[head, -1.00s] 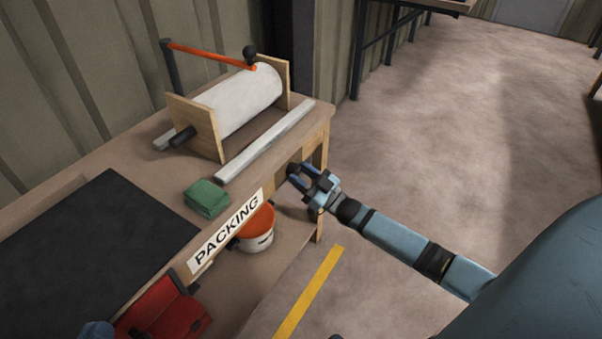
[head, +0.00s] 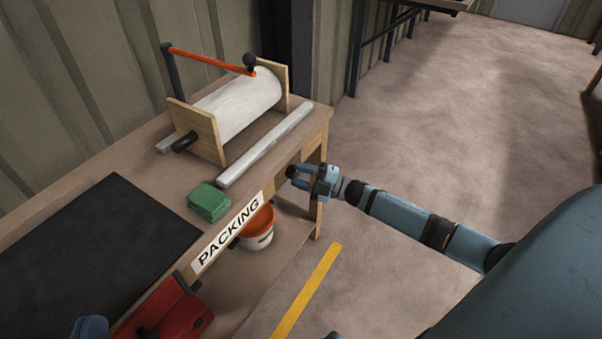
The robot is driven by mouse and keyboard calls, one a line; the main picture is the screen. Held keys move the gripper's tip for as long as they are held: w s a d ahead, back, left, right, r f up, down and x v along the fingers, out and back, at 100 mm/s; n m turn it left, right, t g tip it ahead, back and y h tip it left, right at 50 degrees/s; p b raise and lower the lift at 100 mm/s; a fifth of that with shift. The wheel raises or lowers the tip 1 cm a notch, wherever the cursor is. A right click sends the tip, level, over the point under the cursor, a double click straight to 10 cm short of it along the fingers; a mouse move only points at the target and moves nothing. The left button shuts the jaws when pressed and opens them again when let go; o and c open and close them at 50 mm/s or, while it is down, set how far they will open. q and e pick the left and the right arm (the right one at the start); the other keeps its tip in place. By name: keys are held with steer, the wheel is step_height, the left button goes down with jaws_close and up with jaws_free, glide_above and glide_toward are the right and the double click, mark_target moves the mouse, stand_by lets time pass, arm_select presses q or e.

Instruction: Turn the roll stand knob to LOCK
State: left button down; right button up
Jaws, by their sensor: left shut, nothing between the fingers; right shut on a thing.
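The roll stand (head: 208,135) has wooden end plates and a white roll, and stands on the packing bench. An orange bar with a black ball at its right end runs over the roll. My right gripper (head: 297,178) is at the bench's front right edge, below the bench top, with its fingers shut on a small dark knob (head: 291,171). The gripper largely hides the knob, and no LOCK mark is readable. My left gripper (head: 90,328) shows only as a blue piece at the bottom left edge, shut and empty, away from the stand.
The bench (head: 150,160) carries a black mat (head: 95,245), green cloths (head: 208,202) and a pale bar (head: 265,145). An orange-rimmed bucket (head: 258,238) stands on the shelf below. A red box (head: 165,312) is at the front left. The floor to the right is clear.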

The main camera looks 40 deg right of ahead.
arm_select(q)
steer(key=shift+s+a+r+t+p, duration=0.1)
steer(key=shift+r+t+p, duration=0.35)
steer(key=shift+r, duration=0.5)
arm_select(e)
steer(key=shift+n+g, duration=0.7)
steer(key=shift+n, duration=0.9)
arm_select(q)
steer(key=shift+r, duration=0.1)
arm_select(e)
steer(key=o, duration=0.9)
steer(key=shift+s+d, duration=0.35)
steer(key=shift+d, duration=0.1)
arm_select(q)
steer(key=shift+w+a+f+n+g+y+p, duration=0.1)
steer(key=shift+a+f+g+y+p, duration=0.25)
steer(key=shift+f, duration=0.35)
steer(key=shift+w+a+f+n+g+y+p, duration=0.1)
steer(key=shift+f+g+y+p, duration=0.1)
steer(key=shift+f+g+p, duration=0.4)
steer(key=shift+a+f+n+g+y+p, duration=0.15)
steer(key=shift+f+y+p, duration=0.1)
steer(key=shift+f, duration=0.6)
arm_select(e)
steer(key=shift+v, duration=6.35)
